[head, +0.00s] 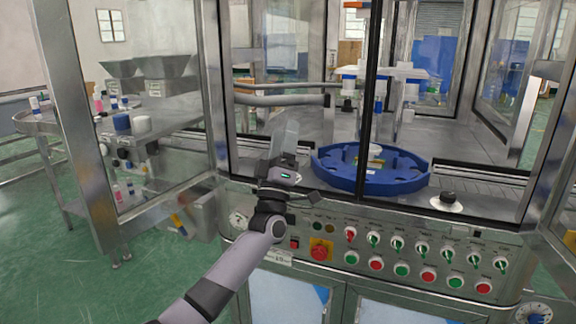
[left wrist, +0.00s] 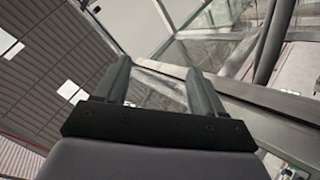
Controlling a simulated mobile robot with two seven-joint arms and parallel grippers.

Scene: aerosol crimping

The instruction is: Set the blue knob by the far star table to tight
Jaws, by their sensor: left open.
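A blue star table (head: 335,175) lies flat on the machine deck behind the glass front. A black knob on a pale round dial (head: 449,202) stands to its right. My left gripper (head: 284,138) points upward in front of the machine, left of the blue star table. It is open and empty in the left wrist view (left wrist: 157,82). My right gripper is out of view.
A control panel (head: 400,250) with several switches and buttons lies below the deck. Metal frame posts (head: 212,80) and glass panes bound the machine. A side table with bottles (head: 40,122) stands at the left. Open green floor (head: 50,250) lies at the lower left.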

